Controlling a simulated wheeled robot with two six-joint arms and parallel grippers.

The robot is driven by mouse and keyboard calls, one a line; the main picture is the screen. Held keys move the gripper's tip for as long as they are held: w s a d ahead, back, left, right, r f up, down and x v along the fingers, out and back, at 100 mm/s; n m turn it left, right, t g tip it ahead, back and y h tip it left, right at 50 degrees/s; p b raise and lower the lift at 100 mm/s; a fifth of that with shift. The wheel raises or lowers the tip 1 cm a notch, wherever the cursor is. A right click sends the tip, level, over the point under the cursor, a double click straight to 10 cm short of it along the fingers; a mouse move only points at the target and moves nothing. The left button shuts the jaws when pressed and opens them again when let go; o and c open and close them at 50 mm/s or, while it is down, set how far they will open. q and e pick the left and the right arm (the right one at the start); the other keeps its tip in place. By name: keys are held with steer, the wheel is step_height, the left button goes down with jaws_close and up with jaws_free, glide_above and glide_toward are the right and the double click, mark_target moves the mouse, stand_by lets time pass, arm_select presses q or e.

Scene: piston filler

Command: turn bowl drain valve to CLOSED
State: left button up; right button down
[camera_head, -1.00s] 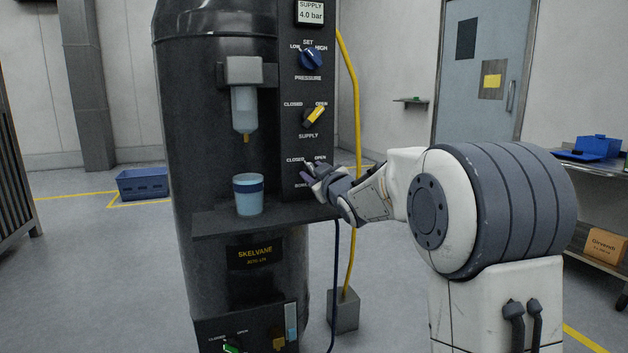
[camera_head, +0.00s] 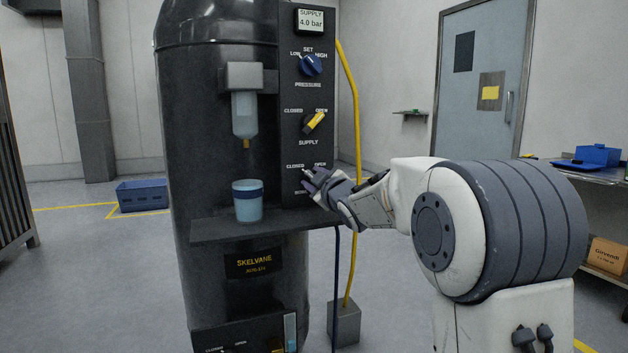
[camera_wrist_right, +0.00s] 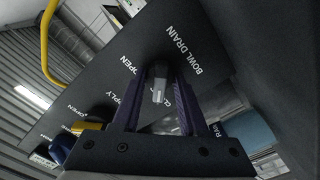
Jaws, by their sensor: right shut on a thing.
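The bowl drain valve is a small knob with a pale grey tip (camera_wrist_right: 158,90), low on the machine's black control panel (camera_head: 292,135). In the head view my right gripper (camera_head: 309,180) covers the knob and part of its label. In the right wrist view the gripper's two dark purple fingers (camera_wrist_right: 160,76) stand on either side of the knob, shut on it. The words OPEN and BOWL DRAIN are readable around it; CLOSED is partly hidden by a finger. I cannot tell exactly where the knob points. My left gripper is out of view.
The yellow supply knob (camera_head: 314,122) and blue pressure knob (camera_head: 311,65) sit above on the panel. A blue cup (camera_head: 247,204) stands on the machine's shelf (camera_head: 215,230), left of the gripper. A yellow hose (camera_head: 354,110) runs down beside the panel.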

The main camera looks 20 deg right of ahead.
steer(key=shift+c, duration=2.2)
jaws_free()
steer(key=shift+s, duration=0.1)
steer(key=s+p, duration=0.2)
steer(key=s, duration=0.8)
steer(key=shift+s+d, duration=0.15)
steer(key=shift+s, duration=0.05)
